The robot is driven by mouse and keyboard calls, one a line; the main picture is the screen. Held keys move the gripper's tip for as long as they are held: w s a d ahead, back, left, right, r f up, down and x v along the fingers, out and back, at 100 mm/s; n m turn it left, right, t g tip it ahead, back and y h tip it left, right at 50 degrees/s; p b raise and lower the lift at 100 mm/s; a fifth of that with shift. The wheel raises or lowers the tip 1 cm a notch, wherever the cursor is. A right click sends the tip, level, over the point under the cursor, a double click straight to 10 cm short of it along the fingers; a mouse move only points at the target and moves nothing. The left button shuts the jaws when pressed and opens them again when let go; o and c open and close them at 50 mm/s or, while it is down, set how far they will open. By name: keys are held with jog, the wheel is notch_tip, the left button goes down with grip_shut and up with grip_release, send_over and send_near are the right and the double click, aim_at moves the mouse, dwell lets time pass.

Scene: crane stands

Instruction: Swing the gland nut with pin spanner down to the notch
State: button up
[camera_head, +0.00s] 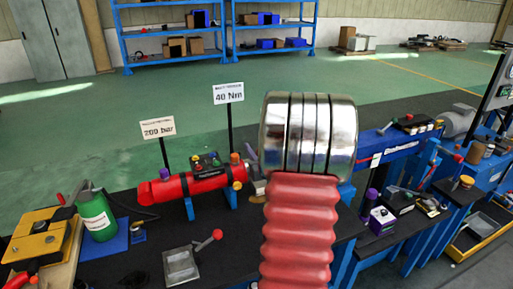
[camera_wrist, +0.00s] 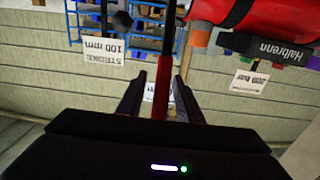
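In the wrist view, which looks upside down, a red rod (camera_wrist: 162,88) with a dark upper part stands between the two fingers of my gripper (camera_wrist: 160,82). It looks like the spanner's handle. Narrow gaps show between rod and fingers, so my gripper looks open around or just behind it. The rod's near end is hidden by the gripper body. A red cylinder (camera_wrist: 240,12) lies at the upper right. In the head view, a red cylinder (camera_head: 175,186) lies on blue supports. The gland nut, pin spanner and notch cannot be made out there; the middle is blocked.
Signs read "200 bar" (camera_head: 158,128) and "40 Nm" (camera_head: 228,93). A green bottle (camera_head: 97,215) and a yellow box (camera_head: 40,236) stand at left. A grey block with a red-knobbed lever (camera_head: 182,265) sits in front. Blue stands (camera_head: 395,150) line the right.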

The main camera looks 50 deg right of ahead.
jog(key=shift+w+d, duration=0.15)
jog(key=shift+w, duration=0.1)
jog(key=shift+c, duration=0.5)
grip_shut()
jog(key=shift+d, duration=0.2)
jog(key=shift+a, duration=0.15)
